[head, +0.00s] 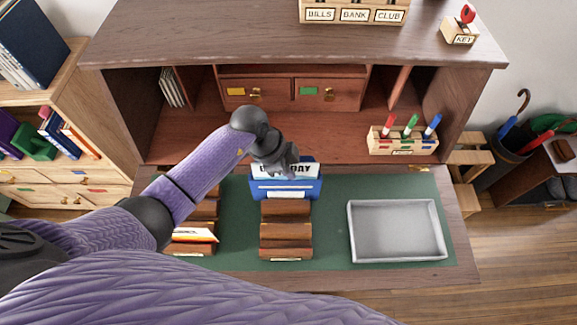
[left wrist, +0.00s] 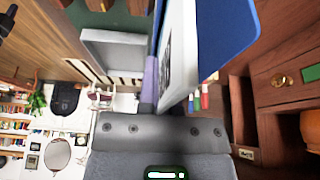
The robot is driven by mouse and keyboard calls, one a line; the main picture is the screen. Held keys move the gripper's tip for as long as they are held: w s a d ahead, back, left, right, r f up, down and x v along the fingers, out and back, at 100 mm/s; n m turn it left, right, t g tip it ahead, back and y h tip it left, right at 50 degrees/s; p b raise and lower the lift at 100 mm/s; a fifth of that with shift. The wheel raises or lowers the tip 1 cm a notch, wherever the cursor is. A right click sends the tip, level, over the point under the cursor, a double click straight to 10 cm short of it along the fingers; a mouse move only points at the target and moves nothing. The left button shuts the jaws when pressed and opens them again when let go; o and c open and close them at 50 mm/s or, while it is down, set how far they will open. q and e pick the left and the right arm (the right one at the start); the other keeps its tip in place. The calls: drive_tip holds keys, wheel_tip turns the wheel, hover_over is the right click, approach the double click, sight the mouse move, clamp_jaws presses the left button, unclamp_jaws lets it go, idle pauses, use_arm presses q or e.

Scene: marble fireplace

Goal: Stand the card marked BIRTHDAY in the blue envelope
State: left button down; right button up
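The white card (head: 260,171) stands upright at the blue envelope (head: 284,189). Its top rises above the envelope's front, and its lower part is hidden. I read "DAY" at the right end of its word; my gripper covers the middle letters. My left gripper (head: 288,170) reaches down over the card's top edge and appears shut on it. In the left wrist view, the white card (left wrist: 181,60) runs up from close to the palm, with the blue envelope (left wrist: 225,38) beside it. My right gripper is not in view.
Brown wooden holders (head: 286,229) stand in front of the envelope. Another holder at left has cards (head: 194,234) in it. A grey tray (head: 396,258) lies at right on the green desk mat (head: 333,240). A pen rack (head: 403,145) stands behind it.

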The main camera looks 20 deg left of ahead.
use_arm(q)
drive_tip(key=shift+f, duration=0.3)
drive_tip(key=c, duration=0.7)
unclamp_jaws()
drive_tip(key=shift+c, duration=0.2)
drive_tip(key=shift+r, duration=0.15)
wheel_tip(320, 180, up, 9)
drive_tip(key=p, duration=0.9)
drive_tip(key=shift+f, duration=0.2)
drive_tip(key=shift+r+p, duration=0.2)
drive_tip(key=shift+p, duration=0.3)
drive_tip(key=shift+f, duration=0.15)
